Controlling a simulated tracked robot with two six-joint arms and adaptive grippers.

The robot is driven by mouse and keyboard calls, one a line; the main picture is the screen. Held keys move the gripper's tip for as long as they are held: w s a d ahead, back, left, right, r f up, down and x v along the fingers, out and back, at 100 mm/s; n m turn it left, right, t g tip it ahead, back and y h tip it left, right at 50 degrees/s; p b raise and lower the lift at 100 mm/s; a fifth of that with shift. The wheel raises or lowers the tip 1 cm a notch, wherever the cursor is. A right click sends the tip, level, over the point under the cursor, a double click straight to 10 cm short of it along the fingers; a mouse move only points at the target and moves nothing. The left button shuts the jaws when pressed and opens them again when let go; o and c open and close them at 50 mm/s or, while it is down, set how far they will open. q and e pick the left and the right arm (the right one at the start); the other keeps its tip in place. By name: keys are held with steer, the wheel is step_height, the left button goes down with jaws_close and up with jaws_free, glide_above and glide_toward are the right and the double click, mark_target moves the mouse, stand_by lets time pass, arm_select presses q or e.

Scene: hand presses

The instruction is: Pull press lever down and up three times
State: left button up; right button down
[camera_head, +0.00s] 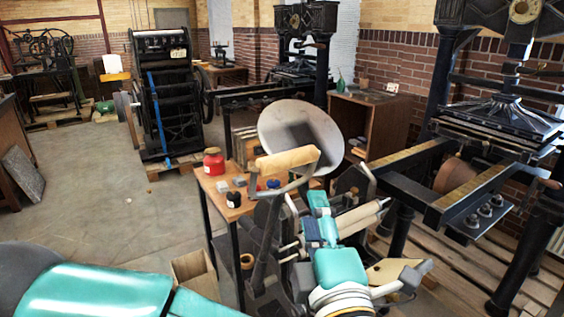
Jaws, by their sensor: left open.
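A small platen press stands on the wooden table, with a large round grey disc (300,132) on top and pale rollers (362,216) at its right. Its dark lever (266,238) rises on the near left and ends in a fork around a horizontal wooden grip (287,161). The grip is raised in front of the disc's lower part. My left gripper (322,205) is open, in front of the press and below the grip, apparently not around it. Its fingertips are hard to tell from the press parts. My right gripper is out of view.
The table (218,203) holds a red can (213,162) and a small dark bottle (233,200). A cardboard box (195,273) sits on the floor below. A tall black hand press (500,110) stands at the right on wooden pallets. Open floor lies at the left.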

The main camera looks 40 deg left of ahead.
arm_select(q)
step_height(320, 180, up, 3)
steer(key=p, duration=0.5)
glide_above(287, 187)
steer(key=shift+n, duration=0.4)
